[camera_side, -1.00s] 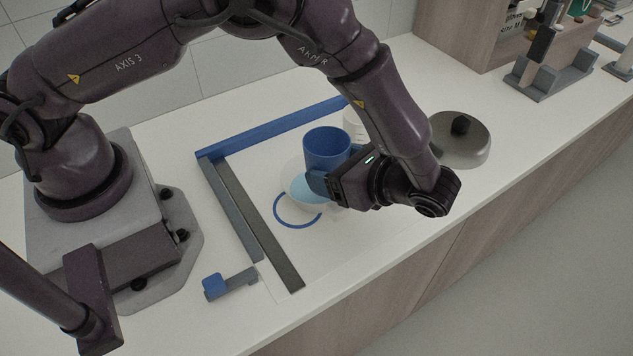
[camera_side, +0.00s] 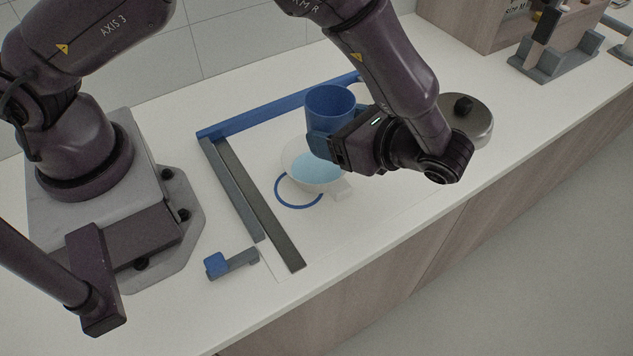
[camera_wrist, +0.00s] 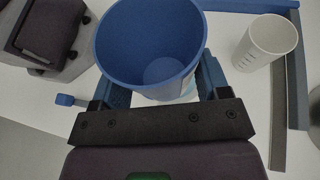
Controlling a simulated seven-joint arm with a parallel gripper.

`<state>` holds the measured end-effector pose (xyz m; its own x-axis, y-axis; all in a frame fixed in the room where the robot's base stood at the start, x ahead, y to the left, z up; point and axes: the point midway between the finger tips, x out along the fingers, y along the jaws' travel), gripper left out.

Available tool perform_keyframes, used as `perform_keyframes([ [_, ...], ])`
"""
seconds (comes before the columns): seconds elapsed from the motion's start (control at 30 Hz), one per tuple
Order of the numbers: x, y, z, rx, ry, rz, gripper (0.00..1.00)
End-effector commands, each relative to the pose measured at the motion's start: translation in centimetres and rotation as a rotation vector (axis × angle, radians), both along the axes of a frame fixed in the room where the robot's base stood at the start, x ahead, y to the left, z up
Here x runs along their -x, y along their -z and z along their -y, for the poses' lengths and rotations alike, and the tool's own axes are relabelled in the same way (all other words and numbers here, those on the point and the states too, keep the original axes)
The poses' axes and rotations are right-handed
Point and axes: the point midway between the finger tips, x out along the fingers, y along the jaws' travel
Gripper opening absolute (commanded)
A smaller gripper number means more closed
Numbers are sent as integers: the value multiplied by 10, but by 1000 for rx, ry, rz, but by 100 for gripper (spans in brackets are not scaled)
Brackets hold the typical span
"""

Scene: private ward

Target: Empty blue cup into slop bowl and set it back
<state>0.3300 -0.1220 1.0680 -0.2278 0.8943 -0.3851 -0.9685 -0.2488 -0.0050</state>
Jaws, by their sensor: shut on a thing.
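My gripper (camera_side: 325,145) is shut on the blue cup (camera_side: 331,108), with blue fingers on either side of its lower part. The cup is held upright, mouth up, above and slightly behind the white slop bowl (camera_side: 293,157). The bowl holds pale blue liquid and has a white tab at its right front. In the wrist view the blue cup (camera_wrist: 125,35) fills the top middle, between the fingers of my gripper (camera_wrist: 160,90). A paler round patch shows inside it; I cannot tell whether this is liquid or the bare bottom.
A blue ring mark (camera_side: 280,200) lies on the counter beside the bowl. Blue and grey rails (camera_side: 265,117) edge the work area. A white graduated cup (camera_wrist: 265,42) stands near the back rail. A lidded metal dish (camera_side: 480,125) stands at right.

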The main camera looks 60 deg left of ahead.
Motion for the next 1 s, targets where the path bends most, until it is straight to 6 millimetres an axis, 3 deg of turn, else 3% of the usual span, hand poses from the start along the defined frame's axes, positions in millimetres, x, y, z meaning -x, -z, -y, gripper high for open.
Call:
perform_keyframes([
  [0.23,0,9,6,-1,53,0,13],
  [0.37,-27,25,8,-3,197,1,13],
  [0.5,-70,37,16,-5,425,2,13],
  [0.7,-123,40,31,-3,706,-1,13],
  [1.0,-133,64,38,-1,791,-4,13],
])
